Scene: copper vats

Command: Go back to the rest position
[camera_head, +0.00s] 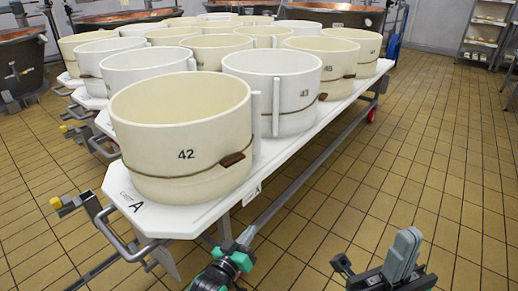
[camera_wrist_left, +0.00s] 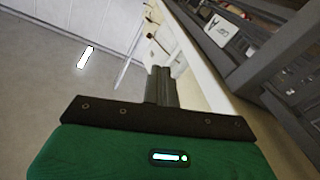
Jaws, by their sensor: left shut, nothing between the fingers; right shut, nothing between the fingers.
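My left gripper (camera_head: 247,237) shows at the bottom centre of the head view, beside the near edge of the white table. In the left wrist view its fingers (camera_wrist_left: 160,86) are together with nothing between them. My right gripper (camera_head: 405,250) is at the bottom right of the head view, over the tiled floor and apart from the table. It is shut and holds nothing that I can see. Most of both arms is outside the head view.
A white wheeled table (camera_head: 160,219) bears several round moulds; the nearest is cream mould 42 (camera_head: 180,128), with mould 43 (camera_head: 290,85) behind it. Copper vats (camera_head: 20,60) stand at the back and left. A shelf (camera_head: 484,35) is at the far right. The tiled floor (camera_head: 440,150) at right is clear.

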